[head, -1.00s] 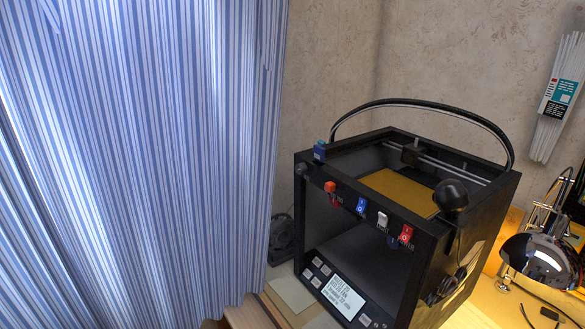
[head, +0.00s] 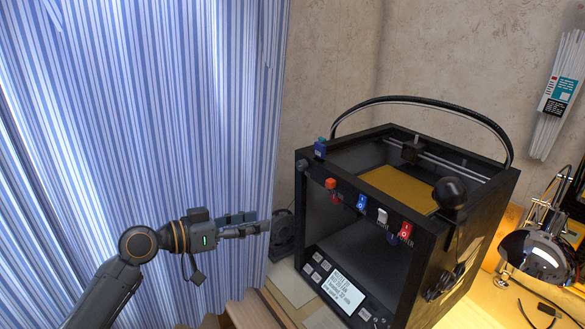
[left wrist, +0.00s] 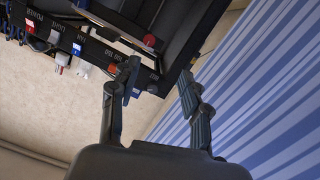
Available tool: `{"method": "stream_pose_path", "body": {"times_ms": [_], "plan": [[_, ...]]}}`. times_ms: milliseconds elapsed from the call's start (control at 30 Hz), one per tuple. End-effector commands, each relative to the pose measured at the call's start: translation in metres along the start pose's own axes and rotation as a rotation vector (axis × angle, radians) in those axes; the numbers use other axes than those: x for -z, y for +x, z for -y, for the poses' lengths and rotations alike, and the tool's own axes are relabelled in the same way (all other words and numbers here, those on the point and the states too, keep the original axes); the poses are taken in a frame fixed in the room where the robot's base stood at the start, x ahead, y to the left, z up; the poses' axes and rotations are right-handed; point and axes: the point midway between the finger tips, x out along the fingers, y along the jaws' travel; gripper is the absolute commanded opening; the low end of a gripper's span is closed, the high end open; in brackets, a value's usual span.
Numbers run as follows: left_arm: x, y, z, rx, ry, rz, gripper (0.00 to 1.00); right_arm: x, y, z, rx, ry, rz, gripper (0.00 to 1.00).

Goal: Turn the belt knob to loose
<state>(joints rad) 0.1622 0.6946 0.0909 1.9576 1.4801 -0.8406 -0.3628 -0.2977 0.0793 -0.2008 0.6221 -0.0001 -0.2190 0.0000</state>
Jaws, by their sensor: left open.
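The black 3D printer (head: 478,245) stands on the table at the right. Its front top edge carries a small dark round knob (head: 302,166) at the left corner, then an orange-red knob (head: 330,184) and several switches. I cannot read which knob is the belt knob. My left gripper (head: 258,222) is open and empty, left of and below that corner, clear of the printer. In the left wrist view the open fingers (left wrist: 160,72) point toward the printer's corner, and the orange-red knob (left wrist: 113,68) shows beside one finger. My right gripper is not in view.
A blue cap-like part (head: 320,148) stands on the printer's top left corner, and a black ball (head: 449,193) is at its right. A striped curtain (head: 140,120) fills the left. A chrome lamp (head: 535,250) stands at the right.

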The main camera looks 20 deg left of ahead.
Motion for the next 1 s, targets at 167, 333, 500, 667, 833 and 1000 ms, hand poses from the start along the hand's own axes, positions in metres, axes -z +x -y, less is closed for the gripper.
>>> {"method": "stream_pose_path", "body": {"times_ms": [167, 333, 500, 667, 833, 1000], "plan": [[0.068, -0.017, 0.017, -0.012, -0.013, -0.147, 0.47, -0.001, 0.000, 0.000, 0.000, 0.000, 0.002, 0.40], [0.086, -0.011, 0.019, -0.016, -0.021, -0.180, 0.47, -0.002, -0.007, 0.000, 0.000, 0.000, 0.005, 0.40], [0.093, 0.018, 0.018, -0.019, -0.025, -0.180, 0.47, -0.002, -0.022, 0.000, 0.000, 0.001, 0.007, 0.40], [0.099, 0.053, 0.017, -0.019, -0.024, -0.179, 0.47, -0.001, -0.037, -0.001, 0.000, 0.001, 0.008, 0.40], [0.103, 0.086, 0.016, -0.018, -0.023, -0.177, 0.47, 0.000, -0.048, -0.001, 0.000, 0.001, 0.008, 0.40], [0.104, 0.107, 0.017, -0.016, -0.022, -0.177, 0.47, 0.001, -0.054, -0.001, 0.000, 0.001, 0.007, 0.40]]}}
